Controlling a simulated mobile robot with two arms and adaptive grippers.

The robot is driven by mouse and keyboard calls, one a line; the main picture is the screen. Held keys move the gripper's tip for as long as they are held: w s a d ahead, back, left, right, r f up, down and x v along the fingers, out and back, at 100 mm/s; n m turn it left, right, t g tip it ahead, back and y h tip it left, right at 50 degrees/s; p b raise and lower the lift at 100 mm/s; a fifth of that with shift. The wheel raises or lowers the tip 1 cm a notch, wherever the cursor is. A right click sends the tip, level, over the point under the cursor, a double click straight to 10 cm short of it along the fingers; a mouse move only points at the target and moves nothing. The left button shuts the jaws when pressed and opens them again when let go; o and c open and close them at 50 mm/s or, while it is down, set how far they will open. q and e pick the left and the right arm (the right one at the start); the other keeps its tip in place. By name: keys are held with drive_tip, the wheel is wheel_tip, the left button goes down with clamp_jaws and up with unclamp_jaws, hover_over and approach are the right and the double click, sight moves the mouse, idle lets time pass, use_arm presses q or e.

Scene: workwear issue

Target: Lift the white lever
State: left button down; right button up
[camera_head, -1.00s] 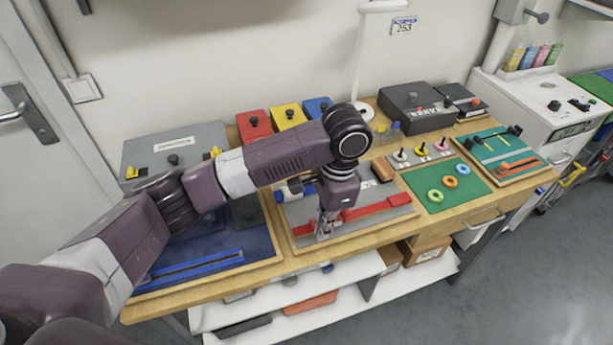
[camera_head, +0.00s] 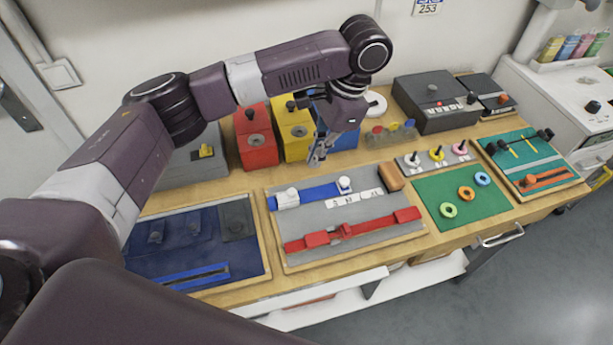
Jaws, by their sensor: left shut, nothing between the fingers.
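A small grey panel carries three short levers with coloured bases. The white lever (camera_head: 413,160) is the leftmost, beside the yellow lever (camera_head: 436,153) and the pink lever (camera_head: 460,147). It stands behind the green mat's left corner. My left gripper (camera_head: 316,160) is shut and empty, pointing down. It hangs in front of the blue box (camera_head: 343,140), to the left of the white lever and apart from it. My right gripper is not in view.
A grey board (camera_head: 350,216) with blue and red straps lies below the left gripper. A green mat (camera_head: 440,205) with coloured rings lies in front of the levers. Red (camera_head: 255,140) and yellow (camera_head: 293,130) boxes and a dark control box (camera_head: 432,103) stand along the back.

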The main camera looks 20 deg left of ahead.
sight(287, 196)
use_arm(q)
drive_tip(key=p+x, duration=0.1)
drive_tip(key=x, duration=0.7)
drive_tip(key=shift+s+a+f, duration=0.15)
drive_tip(key=shift+a+f, duration=0.05)
drive_tip(key=shift+f, duration=0.05)
drive_tip(key=shift+a+f, duration=0.1)
drive_tip(key=shift+f, duration=0.6)
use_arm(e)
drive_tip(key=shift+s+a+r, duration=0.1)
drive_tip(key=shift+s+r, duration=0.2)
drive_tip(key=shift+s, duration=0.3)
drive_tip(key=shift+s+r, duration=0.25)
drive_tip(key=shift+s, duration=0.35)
